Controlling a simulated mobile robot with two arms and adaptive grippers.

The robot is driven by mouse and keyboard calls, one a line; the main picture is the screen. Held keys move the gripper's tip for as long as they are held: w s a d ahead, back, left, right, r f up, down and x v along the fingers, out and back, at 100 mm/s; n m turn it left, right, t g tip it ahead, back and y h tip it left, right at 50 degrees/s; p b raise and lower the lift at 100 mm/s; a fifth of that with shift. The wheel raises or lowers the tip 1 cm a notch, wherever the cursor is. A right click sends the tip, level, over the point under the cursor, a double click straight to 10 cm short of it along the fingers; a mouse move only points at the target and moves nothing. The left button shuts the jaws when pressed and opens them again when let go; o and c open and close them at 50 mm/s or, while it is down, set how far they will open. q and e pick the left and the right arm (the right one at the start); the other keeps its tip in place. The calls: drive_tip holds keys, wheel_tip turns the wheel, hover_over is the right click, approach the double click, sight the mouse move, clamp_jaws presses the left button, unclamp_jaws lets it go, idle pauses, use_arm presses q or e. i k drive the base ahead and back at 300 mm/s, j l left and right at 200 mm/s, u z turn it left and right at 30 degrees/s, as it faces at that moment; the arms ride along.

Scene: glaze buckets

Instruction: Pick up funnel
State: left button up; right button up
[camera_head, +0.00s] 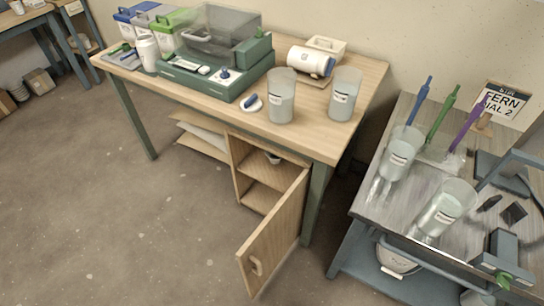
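I cannot clearly make out a funnel. A small pale and dark object (272,157) sits inside the open cabinet (243,165) under the wooden table. It is partly hidden and too small to identify. A white bowl-like vessel (398,260) sits on the shelf below the right-hand workbench, partly covered by the bench edge. Neither of my grippers is recognisable in this view.
The wooden table (373,78) carries a green machine (218,75), bins and two clear buckets (281,97) (345,93). The cabinet door (274,238) swings out over open floor. The grey workbench (362,208) holds two more buckets (400,152) (446,206) and upright coloured tools (441,115).

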sight(274, 159)
drive_tip(key=i+j+z, duration=0.15)
drive_tip(key=j+z, duration=0.45)
drive_tip(key=j, duration=0.15)
drive_tip(key=i+j+z, duration=0.1)
drive_tip(key=j+z, duration=0.2)
drive_tip(key=j, duration=0.15)
